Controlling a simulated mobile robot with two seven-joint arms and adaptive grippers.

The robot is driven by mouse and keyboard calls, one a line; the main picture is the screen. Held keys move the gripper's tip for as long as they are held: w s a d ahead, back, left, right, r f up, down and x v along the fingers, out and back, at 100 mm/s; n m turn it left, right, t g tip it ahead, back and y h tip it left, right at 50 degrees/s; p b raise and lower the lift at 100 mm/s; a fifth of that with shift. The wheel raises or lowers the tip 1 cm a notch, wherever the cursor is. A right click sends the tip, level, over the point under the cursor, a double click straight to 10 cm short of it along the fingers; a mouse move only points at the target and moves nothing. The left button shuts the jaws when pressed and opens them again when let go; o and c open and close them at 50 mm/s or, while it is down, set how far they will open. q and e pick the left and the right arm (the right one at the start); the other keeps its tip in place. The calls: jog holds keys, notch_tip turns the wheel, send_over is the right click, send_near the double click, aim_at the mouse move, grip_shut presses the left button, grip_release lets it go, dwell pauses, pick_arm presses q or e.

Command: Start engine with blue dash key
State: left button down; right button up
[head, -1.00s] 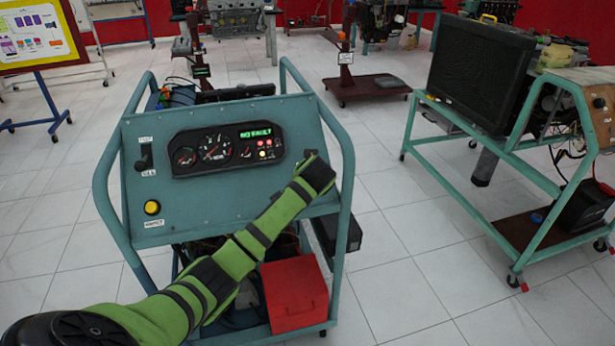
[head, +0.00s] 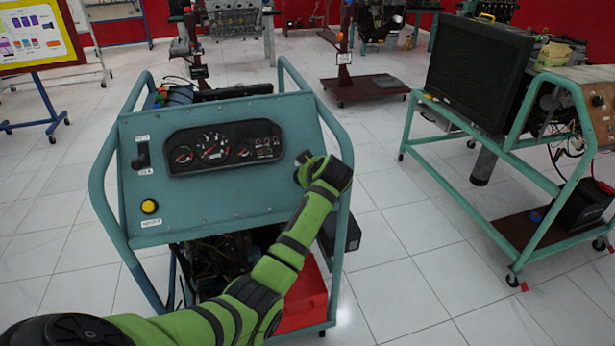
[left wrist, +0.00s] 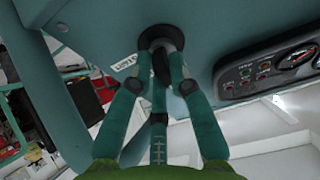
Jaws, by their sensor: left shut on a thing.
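The teal engine stand's dash panel (head: 215,205) faces me. Its instrument cluster (head: 222,147) is dark, and its display is unlit. My left gripper (head: 306,168) is at the right side of the panel, closed at the ignition switch. In the left wrist view, the fingers of my left gripper (left wrist: 160,75) converge on a dark key piece (left wrist: 161,62) in the round black switch collar (left wrist: 161,38). The fingers hide most of the key, and I see no blue on it. My right gripper is not in view.
A yellow button (head: 149,206) and a black lever switch (head: 142,155) are on the panel's left side. A red box (head: 303,300) sits low in the stand, partly behind my arm. Another engine stand with a radiator (head: 478,75) is at the right. Tiled floor between them is clear.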

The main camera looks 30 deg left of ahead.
pick_arm(q)
jog(key=shift+n, duration=0.3)
jog(key=c, duration=1.1)
grip_release()
jog(key=shift+c, duration=0.2)
jog(key=v, duration=1.2)
jog(key=shift+f, duration=0.1)
